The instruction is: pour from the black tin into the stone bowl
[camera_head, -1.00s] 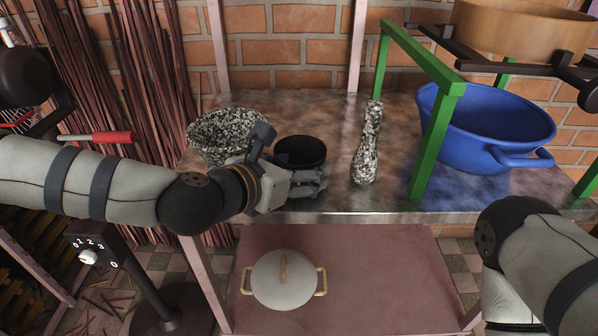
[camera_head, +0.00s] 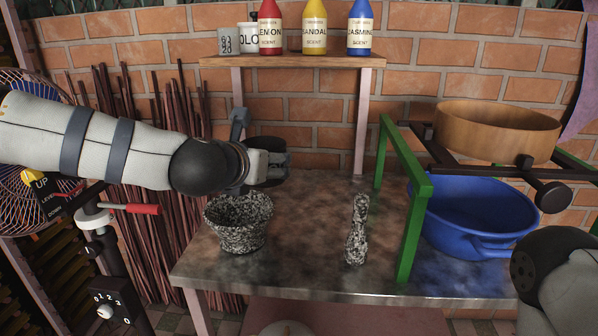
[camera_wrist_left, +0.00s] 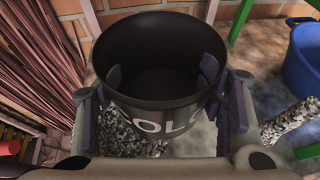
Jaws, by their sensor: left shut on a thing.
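The black tin (camera_head: 263,146) is held in my left gripper (camera_head: 272,166), raised above the table and over the back right of the stone bowl. In the left wrist view the tin (camera_wrist_left: 160,45) looks upright, with a dark interior and pale letters on its side; the fingers (camera_wrist_left: 160,100) grip it from both sides. I cannot tell what is inside. The speckled black-and-white stone bowl (camera_head: 238,226) stands upright on the table, and part of it shows below the tin in the left wrist view (camera_wrist_left: 120,141). My right gripper is out of view.
A speckled stone pestle (camera_head: 357,232) stands on the metal table (camera_head: 300,270). Right of it are a green frame (camera_head: 411,230), a blue basin (camera_head: 475,215) and a wooden ring (camera_head: 497,132). Scent bottles (camera_head: 314,30) stand on a shelf (camera_head: 300,62) behind. The table between bowl and pestle is clear.

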